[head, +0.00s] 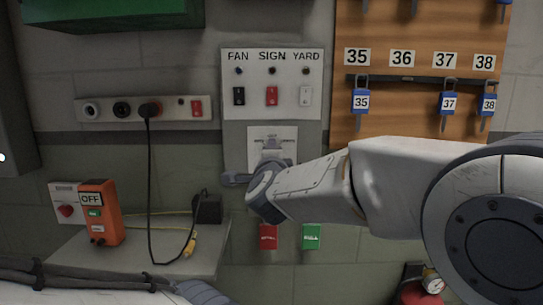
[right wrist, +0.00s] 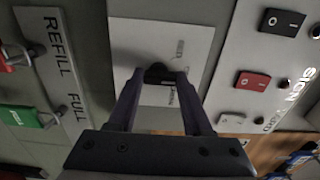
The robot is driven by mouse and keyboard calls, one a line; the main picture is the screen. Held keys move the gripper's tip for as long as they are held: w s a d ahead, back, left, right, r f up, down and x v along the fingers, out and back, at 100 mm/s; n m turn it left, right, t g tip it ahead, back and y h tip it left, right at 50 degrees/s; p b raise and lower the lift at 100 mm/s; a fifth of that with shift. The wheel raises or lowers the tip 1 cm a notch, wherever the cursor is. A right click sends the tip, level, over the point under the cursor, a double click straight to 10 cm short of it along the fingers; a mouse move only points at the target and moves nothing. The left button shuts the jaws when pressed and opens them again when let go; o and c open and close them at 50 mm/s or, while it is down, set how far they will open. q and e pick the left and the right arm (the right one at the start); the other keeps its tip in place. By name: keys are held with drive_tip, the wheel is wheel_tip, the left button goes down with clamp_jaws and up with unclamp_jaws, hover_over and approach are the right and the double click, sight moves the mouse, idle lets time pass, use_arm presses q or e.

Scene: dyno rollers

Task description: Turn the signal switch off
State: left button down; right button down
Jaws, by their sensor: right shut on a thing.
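The signal switch is a small dark knob (right wrist: 158,72) on a pale plate (right wrist: 128,40) with small lettering that is hard to read. In the head view this plate (head: 256,136) is on the grey wall panel, below the FAN, SIGN and YARD switches. My right gripper (right wrist: 160,76) is in front of the plate, its two fingers shut on the knob from either side. In the head view my right gripper (head: 272,140) and forearm cover the knob and much of the plate. How far the knob is turned cannot be told.
Black, red and white rocker switches (head: 271,96) sit above the plate. Red (head: 268,237) and green (head: 311,237) tags hang below it. A key board (head: 402,90) is at the right. An orange box (head: 101,212) marked OFF stands on the shelf (head: 125,255) at left.

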drive_tip(key=shift+c, duration=1.6)
unclamp_jaws()
drive_tip(key=shift+s, duration=0.1)
drive_tip(key=s+b, duration=0.1)
drive_tip(key=s, duration=0.9)
drive_tip(key=shift+s, duration=0.15)
